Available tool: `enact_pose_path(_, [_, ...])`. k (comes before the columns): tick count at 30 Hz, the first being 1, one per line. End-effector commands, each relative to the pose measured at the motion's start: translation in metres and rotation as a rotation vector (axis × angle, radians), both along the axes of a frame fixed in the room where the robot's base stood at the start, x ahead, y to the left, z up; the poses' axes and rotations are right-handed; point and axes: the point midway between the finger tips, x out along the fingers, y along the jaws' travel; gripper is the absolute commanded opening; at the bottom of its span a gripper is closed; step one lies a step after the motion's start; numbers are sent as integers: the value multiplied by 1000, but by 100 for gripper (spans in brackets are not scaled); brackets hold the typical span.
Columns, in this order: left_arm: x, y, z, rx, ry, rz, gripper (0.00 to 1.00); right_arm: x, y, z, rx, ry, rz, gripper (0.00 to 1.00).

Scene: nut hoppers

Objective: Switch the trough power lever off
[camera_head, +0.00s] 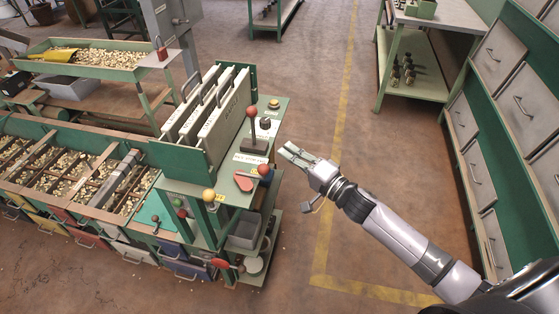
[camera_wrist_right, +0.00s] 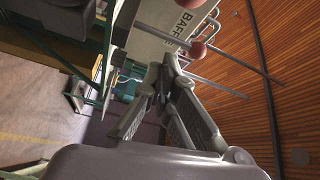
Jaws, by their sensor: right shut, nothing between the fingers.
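Several ball-topped levers stand on the green control stand; their labels are too small to read, so I cannot tell which is the trough power lever. One upright lever with a red ball (camera_head: 252,112) rises from a dark base. Another red ball (camera_head: 264,169) sits lower, near the stand's right edge. A yellow ball (camera_head: 208,195) is at the front. My right gripper (camera_head: 290,149) is shut and empty, just right of the stand and apart from the levers in the head view. In the right wrist view, its fingers (camera_wrist_right: 166,78) point toward a red ball (camera_wrist_right: 197,49). My left gripper is not visible.
Upright baffle plates (camera_head: 220,115) stand behind the levers. A long trough (camera_head: 60,180) of nuts extends left. A drawer cabinet (camera_head: 510,90) is at the right. The floor (camera_head: 345,140) between stand and cabinet is open, apart from my right arm.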

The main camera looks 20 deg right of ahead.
Motion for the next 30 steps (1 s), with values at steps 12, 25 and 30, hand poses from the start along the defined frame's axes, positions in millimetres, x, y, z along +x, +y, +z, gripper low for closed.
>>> enact_pose_path(12, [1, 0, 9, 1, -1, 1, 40, -13, 32, -6, 3, 1, 1, 0])
enact_pose_path(25, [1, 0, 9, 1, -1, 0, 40, -15, 34, -7, 1, 0, 0, 0])
enact_pose_path(30, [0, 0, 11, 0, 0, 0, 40, -17, 33, -6, 2, 2, -13, 0])
